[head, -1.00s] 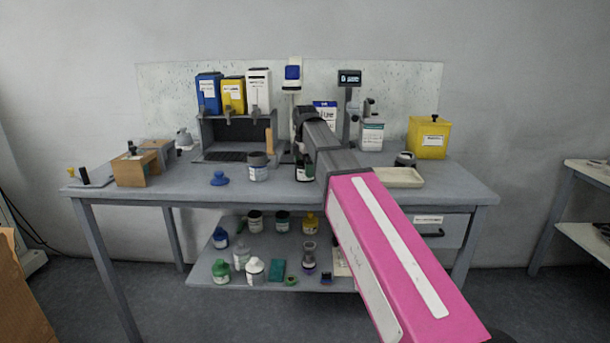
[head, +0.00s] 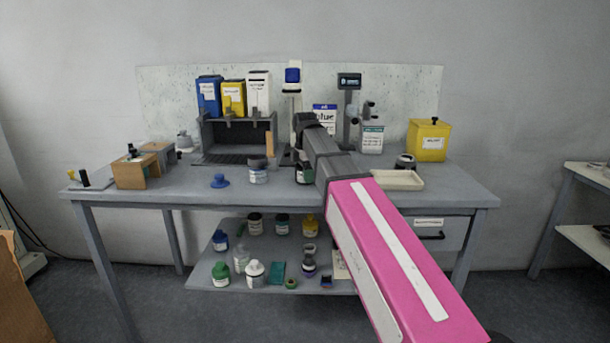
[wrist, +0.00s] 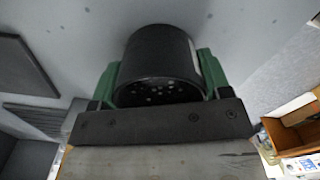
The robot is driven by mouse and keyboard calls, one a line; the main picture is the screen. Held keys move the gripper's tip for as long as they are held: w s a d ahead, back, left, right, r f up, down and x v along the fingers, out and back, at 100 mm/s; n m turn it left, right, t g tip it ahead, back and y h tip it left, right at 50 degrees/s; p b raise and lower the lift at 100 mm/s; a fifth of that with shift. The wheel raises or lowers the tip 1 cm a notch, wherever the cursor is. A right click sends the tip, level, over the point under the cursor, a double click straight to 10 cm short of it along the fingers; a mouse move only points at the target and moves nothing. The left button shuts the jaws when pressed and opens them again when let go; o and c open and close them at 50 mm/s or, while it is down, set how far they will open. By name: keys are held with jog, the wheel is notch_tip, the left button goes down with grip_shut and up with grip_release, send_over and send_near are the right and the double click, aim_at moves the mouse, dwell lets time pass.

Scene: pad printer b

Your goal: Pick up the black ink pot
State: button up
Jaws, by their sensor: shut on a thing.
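The black ink pot (wrist: 160,58) is in the wrist view, a dark cylinder with a strip of pale label on its right side. White specks show on its near end. My gripper (wrist: 158,76) is shut on it, with one green finger against each side. In the head view my arm reaches over the right-middle of the bench and hides most of the gripper. A dark pot shape (head: 304,174) shows beside the arm there; I cannot tell if it is the held one.
A cream tray (head: 400,180) lies to the right. Dispenser boxes (head: 232,97) stand behind. Several bottles fill the lower shelf (head: 215,275).

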jog(key=shift+r, duration=0.15)
jog(key=shift+r, duration=1.95)
jog(key=s+a+r, duration=0.6)
jog(key=s+a, duration=0.1)
jog(key=a, duration=0.2)
jog(key=shift+r, duration=0.3)
jog(key=shift+a, duration=0.15)
jog(key=shift+s, duration=0.1)
